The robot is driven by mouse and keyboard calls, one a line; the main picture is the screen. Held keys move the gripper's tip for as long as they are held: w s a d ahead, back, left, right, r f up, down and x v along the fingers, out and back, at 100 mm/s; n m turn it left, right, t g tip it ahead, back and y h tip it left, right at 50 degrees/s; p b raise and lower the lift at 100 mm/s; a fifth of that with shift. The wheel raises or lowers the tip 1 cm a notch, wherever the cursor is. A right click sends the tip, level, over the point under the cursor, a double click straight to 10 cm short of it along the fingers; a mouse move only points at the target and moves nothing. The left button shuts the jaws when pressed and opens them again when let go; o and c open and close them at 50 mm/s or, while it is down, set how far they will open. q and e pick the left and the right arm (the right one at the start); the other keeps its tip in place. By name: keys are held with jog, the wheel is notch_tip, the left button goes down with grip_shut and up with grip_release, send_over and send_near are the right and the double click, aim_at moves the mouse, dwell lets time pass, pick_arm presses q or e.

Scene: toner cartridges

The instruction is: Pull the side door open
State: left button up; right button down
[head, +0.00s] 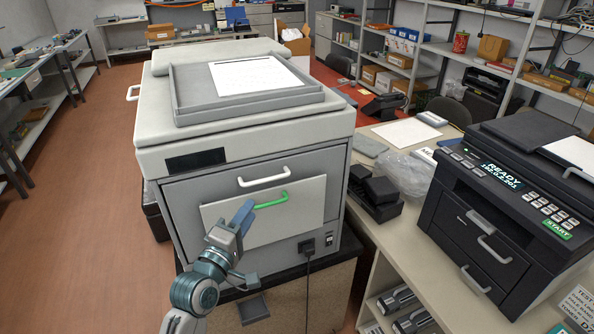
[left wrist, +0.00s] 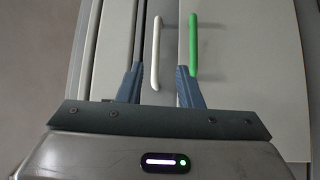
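A large grey printer (head: 180,120) stands on a cabinet. Its front has a white handle (head: 263,180) and, below it, a pale door panel (head: 270,222) with a green handle (head: 268,202). My left gripper (head: 254,240) is open and empty in front of this panel, its upper finger overlapping the green handle's left end in the head view. In the left wrist view, the white handle (left wrist: 156,55) shows between the fingers of my left gripper (left wrist: 158,70). The green handle (left wrist: 193,45) lies by the right fingertip there; contact cannot be told. My right gripper is not in view.
A black printer (head: 500,200) stands on the pale table (head: 400,250) at right. A black plug (head: 307,247) and cord hang at the grey printer's lower right front. A clear bag (head: 408,172) lies on the table. The floor at left (head: 95,200) is clear.

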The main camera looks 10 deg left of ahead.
aim_at(269, 180)
pick_arm(q)
jog(key=x, duration=0.3)
jog(key=p+x, duration=0.1)
jog(key=x, duration=0.2)
jog(key=p+x, duration=0.1)
jog(key=x, duration=0.2)
jog(key=shift+r, duration=0.35)
jog(key=shift+p+x, duration=0.35)
jog(key=shift+x, duration=0.5)
jog(key=shift+f, duration=0.1)
grip_shut()
